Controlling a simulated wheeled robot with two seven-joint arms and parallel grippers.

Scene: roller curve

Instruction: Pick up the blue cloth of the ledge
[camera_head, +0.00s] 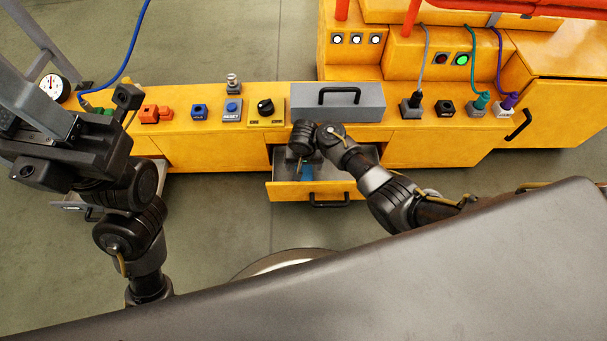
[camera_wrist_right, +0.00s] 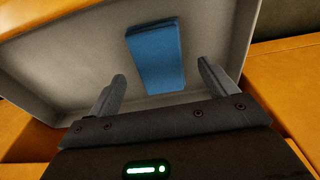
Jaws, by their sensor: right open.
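The blue cloth (camera_head: 307,172) lies in the open drawer (camera_head: 283,190) at the middle of the orange bench. In the right wrist view the cloth (camera_wrist_right: 156,52) is a flat folded strip on the drawer's pale floor. My right gripper (camera_head: 302,163) reaches down into the drawer over the cloth, and my wrist partly hides it. In the wrist view the right fingers (camera_wrist_right: 162,75) are apart, one toward each side of the cloth's near end, with nothing between them. My left gripper (camera_head: 62,145) is over the bench's left end; its fingers are not clear.
A grey box with a black handle (camera_head: 338,100) sits on the bench behind the open drawer. A knob (camera_head: 266,107), a blue reset button (camera_head: 232,109) and plugged cables (camera_head: 480,101) line the top. A grey drawer or tray (camera_head: 72,206) shows below my left arm.

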